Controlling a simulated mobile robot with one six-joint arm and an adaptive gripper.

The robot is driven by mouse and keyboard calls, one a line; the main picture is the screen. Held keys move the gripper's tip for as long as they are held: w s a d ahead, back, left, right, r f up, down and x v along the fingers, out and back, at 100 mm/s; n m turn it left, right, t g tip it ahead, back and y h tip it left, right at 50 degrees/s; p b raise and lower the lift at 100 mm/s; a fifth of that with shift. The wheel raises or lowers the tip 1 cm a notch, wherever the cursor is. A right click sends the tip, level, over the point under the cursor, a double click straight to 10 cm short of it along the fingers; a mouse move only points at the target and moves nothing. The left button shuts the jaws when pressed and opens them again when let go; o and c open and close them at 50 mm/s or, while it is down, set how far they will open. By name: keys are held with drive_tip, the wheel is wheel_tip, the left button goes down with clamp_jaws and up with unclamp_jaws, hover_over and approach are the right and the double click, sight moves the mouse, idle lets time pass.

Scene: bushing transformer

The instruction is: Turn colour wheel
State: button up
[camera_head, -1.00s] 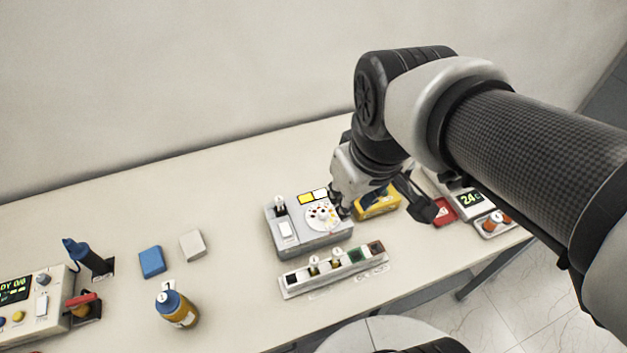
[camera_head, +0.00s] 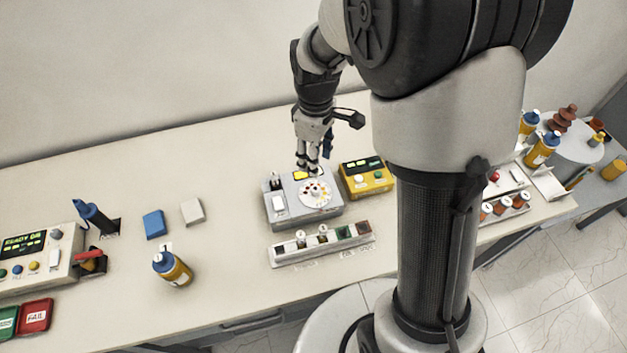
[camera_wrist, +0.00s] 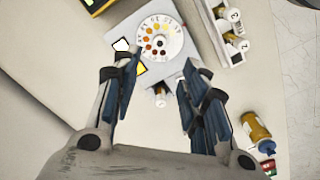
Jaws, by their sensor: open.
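The colour wheel (camera_head: 315,194) is a white disc with a ring of coloured dots, on top of a grey box (camera_head: 330,215). In the wrist view the wheel (camera_wrist: 172,40) lies at the top centre, beyond my fingertips, with yellow, orange, red and dark dots. My gripper (camera_head: 309,168) points down above the back edge of the grey box, near its yellow patch. The exact gap between fingertips and wheel cannot be told.
A yellow device (camera_head: 366,179) stands close on the right of the grey box. A strip holder (camera_head: 290,255) with small vials lies in front. A bottle (camera_head: 172,268) and blue and white blocks stand to the left. The table behind is clear.

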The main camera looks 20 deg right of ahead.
sight(315, 188)
wheel_tip(315, 188, down, 13)
drive_tip(key=shift+r+b, duration=0.2)
drive_tip(key=shift+b, duration=1)
drive_tip(key=shift+c, duration=0.5)
clamp_jaws()
